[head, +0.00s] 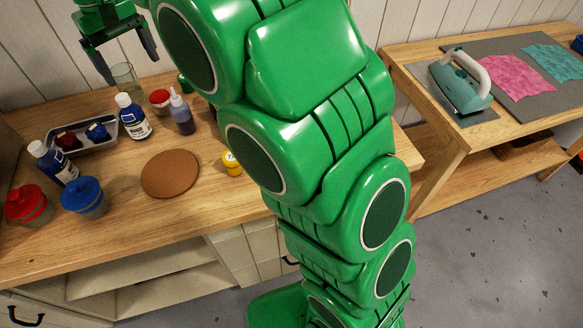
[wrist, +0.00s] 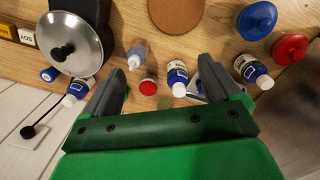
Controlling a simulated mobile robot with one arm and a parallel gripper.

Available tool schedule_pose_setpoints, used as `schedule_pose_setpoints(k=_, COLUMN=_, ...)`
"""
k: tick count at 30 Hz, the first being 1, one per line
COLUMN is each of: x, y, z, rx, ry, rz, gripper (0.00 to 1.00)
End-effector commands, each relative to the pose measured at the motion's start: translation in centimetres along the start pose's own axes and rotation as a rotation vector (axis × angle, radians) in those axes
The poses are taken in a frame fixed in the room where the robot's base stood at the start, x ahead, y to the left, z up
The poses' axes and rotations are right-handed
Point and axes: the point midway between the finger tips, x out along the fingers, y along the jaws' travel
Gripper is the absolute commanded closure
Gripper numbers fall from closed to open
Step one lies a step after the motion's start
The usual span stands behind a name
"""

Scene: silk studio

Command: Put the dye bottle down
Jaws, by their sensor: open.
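My gripper (head: 131,69) is open and empty, above the back left of the wooden table. Several dye bottles stand on the table, and I cannot tell which one the task means. One with a white cap and blue label (head: 133,118) stands in front of the gripper; it shows between the fingers in the wrist view (wrist: 178,78). Another such bottle (head: 50,163) stands at the left. A squeeze bottle with purple liquid (head: 184,116) stands to the right. A further white-capped bottle (wrist: 77,90) is beside the left finger in the wrist view, hidden by my arm in the head view.
A clear glass (head: 124,76) stands below my gripper. A grey tray (head: 82,148) holds small pots. A red-lidded jar (head: 160,99), a red jar (head: 28,205) and a blue jar (head: 84,197) stand near. A round cork mat (head: 170,173) is bare. A lidded pot (wrist: 75,45) shows in the wrist view.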

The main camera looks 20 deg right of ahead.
Motion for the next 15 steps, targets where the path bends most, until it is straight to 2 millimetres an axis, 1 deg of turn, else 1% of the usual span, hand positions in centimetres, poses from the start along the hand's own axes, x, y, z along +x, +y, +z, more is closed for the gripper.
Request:
schedule_pose_setpoints(k=1, x=0.0, y=1.0, z=1.4, rx=0.021, ry=-0.006, rz=-0.001, gripper=0.09)
schedule_pose_setpoints(k=6, x=0.4, y=3.9, z=5.8, rx=0.085, ry=-0.016, rz=-0.007, gripper=0.09)
schedule_pose_setpoints(k=8, x=0.5, y=4.8, z=7.4, rx=0.107, ry=-0.018, rz=-0.009, gripper=0.09)
schedule_pose_setpoints(k=9, x=0.7, y=5.3, z=8.6, rx=0.122, ry=-0.023, rz=-0.010, gripper=0.09)
schedule_pose_setpoints(k=11, x=1.0, y=6.1, z=10.2, rx=0.143, ry=-0.028, rz=-0.013, gripper=0.09)
schedule_pose_setpoints(k=15, x=1.8, y=7.6, z=14.2, rx=0.193, ry=-0.034, rz=-0.018, gripper=0.09)
